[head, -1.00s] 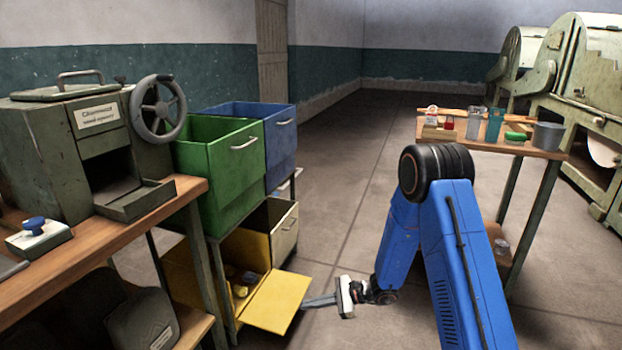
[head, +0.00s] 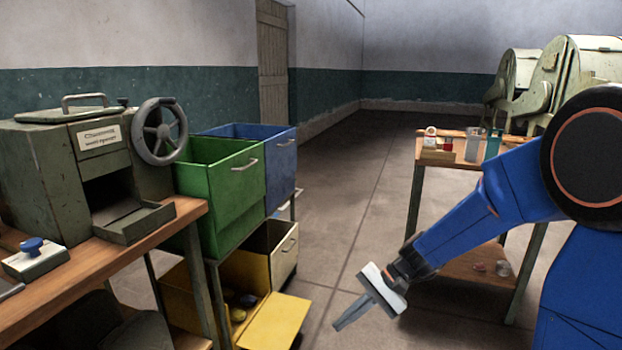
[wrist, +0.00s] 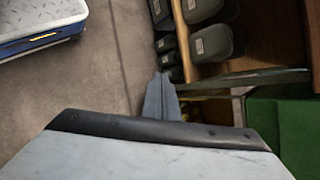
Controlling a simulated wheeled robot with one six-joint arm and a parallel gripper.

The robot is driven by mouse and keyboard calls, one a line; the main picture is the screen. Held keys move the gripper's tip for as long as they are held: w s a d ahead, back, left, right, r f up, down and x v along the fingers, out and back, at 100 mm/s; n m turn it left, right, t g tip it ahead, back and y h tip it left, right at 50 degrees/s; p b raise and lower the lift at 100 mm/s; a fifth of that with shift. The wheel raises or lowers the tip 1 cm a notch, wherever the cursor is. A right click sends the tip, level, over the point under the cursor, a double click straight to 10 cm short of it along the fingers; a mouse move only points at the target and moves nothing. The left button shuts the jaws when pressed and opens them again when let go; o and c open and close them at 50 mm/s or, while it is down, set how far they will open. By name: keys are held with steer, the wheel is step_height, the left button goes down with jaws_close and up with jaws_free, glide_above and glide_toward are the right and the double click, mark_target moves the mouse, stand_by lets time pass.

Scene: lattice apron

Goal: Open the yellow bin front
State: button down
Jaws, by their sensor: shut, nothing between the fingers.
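The yellow bin (head: 183,290) stands low at the left of the rack, under the green bin. Its yellow front (head: 274,322) is folded down and outward, lying nearly flat, and the bin's inside shows with several small dark and yellow items in it. My gripper (head: 338,327) is shut and empty, in the open to the right of the yellow front and apart from it. In the wrist view my shut fingers (wrist: 160,95) point toward the rack, and a little yellow shows behind them, mostly hidden.
A green bin (head: 216,215) and a blue bin (head: 283,165) sit above, with a cream bin (head: 284,251) beside the yellow one. A workbench (head: 85,277) stands at the left and a small table (head: 455,151) at the right. The floor between is clear.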

steer(key=s+d+r+n+t+h, duration=0.3)
steer(key=s+d+r+h, duration=0.1)
steer(key=s+d, duration=0.6)
steer(key=s+d+r+n+t+h, duration=0.3)
steer(key=s+d+r+h, duration=0.2)
steer(key=s+d, duration=0.5)
steer(key=shift+r, duration=0.95)
steer(key=c, duration=2.1)
jaws_free()
steer(key=shift+s+d+r, duration=0.1)
steer(key=shift+s+d, duration=0.05)
steer(key=shift+d, duration=0.15)
